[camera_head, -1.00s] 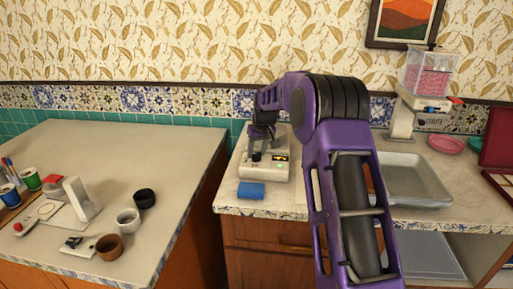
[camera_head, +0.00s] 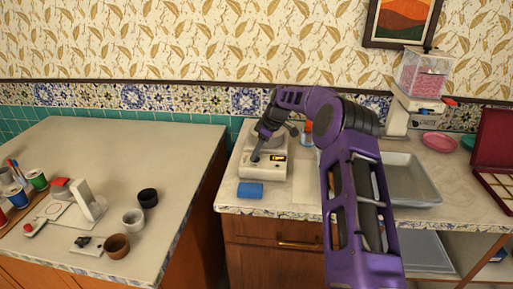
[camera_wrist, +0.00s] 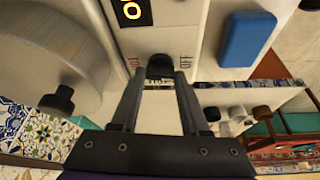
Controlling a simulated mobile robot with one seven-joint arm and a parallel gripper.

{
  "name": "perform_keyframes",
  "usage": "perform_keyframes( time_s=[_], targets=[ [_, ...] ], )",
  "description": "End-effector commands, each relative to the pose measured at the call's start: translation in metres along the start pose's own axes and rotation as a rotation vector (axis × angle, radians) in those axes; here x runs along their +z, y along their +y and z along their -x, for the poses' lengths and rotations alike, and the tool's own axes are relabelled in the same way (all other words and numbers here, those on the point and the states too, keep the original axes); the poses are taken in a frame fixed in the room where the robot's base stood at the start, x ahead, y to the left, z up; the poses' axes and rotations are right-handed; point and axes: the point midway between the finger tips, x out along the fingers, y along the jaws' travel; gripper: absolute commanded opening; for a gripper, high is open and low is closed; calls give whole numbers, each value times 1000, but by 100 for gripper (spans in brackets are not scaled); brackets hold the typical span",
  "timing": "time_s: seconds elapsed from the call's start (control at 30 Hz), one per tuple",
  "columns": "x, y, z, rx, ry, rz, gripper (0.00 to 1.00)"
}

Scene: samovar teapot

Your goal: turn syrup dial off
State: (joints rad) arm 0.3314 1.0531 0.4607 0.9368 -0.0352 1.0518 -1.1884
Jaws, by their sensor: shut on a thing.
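The syrup machine (camera_head: 232,178) is a pale box on the right counter with a lit display and a round metal pot on top. Its small black dial (camera_wrist: 160,66) shows in the wrist view below the display (camera_wrist: 132,12), between a red label on the left and a dark label reading OFF on the right. My gripper (camera_wrist: 160,76) has its two fingertips shut on the dial, one on each side. In the head view my gripper (camera_head: 255,158) reaches down to the machine's front, and the dial is hidden there.
A blue block (camera_head: 250,190) lies just in front of the machine; it also shows in the wrist view (camera_wrist: 246,38). A grey tray (camera_head: 408,190) is to the right, beyond my arm. The left table (camera_head: 130,150) holds several cups at its front.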

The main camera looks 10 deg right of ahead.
Motion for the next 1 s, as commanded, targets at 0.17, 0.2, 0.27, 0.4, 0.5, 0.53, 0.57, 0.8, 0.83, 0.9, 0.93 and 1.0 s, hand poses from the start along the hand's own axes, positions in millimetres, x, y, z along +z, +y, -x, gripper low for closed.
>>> perform_keyframes(
  time_s=[0.17,0.2,0.27,0.4,0.5,0.53,0.57,0.8,0.83,0.9,0.93,1.0],
  targets=[
    [0,1,1,-38,0,88,0],
    [0,1,1,-44,0,104,0],
    [0,1,1,-51,0,124,0],
    [0,2,0,-64,-1,156,0],
    [0,1,0,-70,-2,170,0],
    [0,1,0,-71,-2,172,0],
    [0,1,0,-71,-2,173,0],
    [0,1,0,-72,-2,176,0],
    [0,1,0,-72,-2,176,0],
    [0,1,0,-72,-2,176,0],
    [0,1,0,-72,-2,176,0],
    [0,1,0,-72,-2,176,57]
  ],
)
